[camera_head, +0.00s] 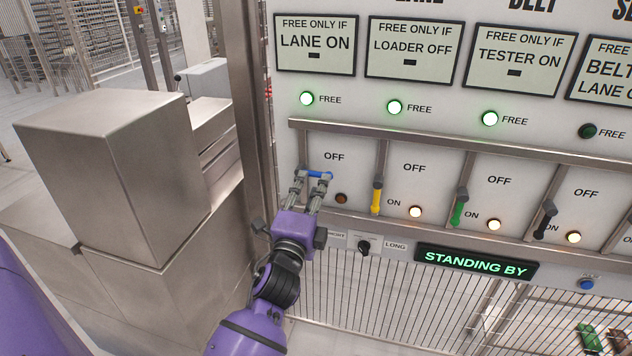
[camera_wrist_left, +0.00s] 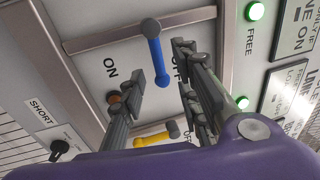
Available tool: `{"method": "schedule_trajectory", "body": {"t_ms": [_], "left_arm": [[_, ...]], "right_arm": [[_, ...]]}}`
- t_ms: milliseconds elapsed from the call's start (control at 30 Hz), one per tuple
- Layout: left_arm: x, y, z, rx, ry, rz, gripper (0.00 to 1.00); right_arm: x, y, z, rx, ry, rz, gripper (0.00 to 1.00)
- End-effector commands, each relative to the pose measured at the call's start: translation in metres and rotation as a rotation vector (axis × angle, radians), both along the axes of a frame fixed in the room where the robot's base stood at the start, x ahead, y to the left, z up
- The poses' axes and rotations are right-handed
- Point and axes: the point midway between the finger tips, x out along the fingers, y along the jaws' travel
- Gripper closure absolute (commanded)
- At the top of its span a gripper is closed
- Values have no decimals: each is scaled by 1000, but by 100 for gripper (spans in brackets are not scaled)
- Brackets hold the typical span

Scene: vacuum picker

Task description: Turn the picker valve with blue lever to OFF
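The blue lever (camera_head: 318,174) is on the leftmost panel of the wall and lies about level, just below the word OFF. In the left wrist view the blue lever (camera_wrist_left: 155,50) runs from its pivot down between my fingers. My left gripper (camera_head: 310,181) is at the lever, its fingers apart on either side with small gaps, so it does not look clamped. The lamp (camera_head: 341,198) below the lever is dim. ON is hidden in the head view but shows in the wrist view. My right gripper is not in view.
Yellow (camera_head: 376,198), green (camera_head: 458,206) and black (camera_head: 545,219) levers hang down to the right, each beside a lit lamp. Metal ribs divide the panels. The sign (camera_head: 475,262) reads STANDING BY. A large metal box (camera_head: 110,170) stands to the left.

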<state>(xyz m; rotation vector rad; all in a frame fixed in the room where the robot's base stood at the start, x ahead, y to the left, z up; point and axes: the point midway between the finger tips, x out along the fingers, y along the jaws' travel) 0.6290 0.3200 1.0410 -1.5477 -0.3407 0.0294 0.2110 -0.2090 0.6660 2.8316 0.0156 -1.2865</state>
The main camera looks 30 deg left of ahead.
Motion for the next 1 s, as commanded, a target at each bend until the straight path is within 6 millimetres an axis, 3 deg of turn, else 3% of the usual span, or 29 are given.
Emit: {"method": "schedule_trajectory", "body": {"t_ms": [200, 400, 600, 1000], "left_arm": [[-48, -11, -11, -2, 2, 1, 70], [-76, -19, -15, -1, -1, -1, 70], [-85, -21, -16, 1, -4, -1, 70], [-85, -21, -16, 1, -3, -1, 70]], "right_arm": [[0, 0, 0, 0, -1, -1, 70], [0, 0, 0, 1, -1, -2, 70], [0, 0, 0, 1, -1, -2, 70], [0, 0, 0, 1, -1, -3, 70]]}}
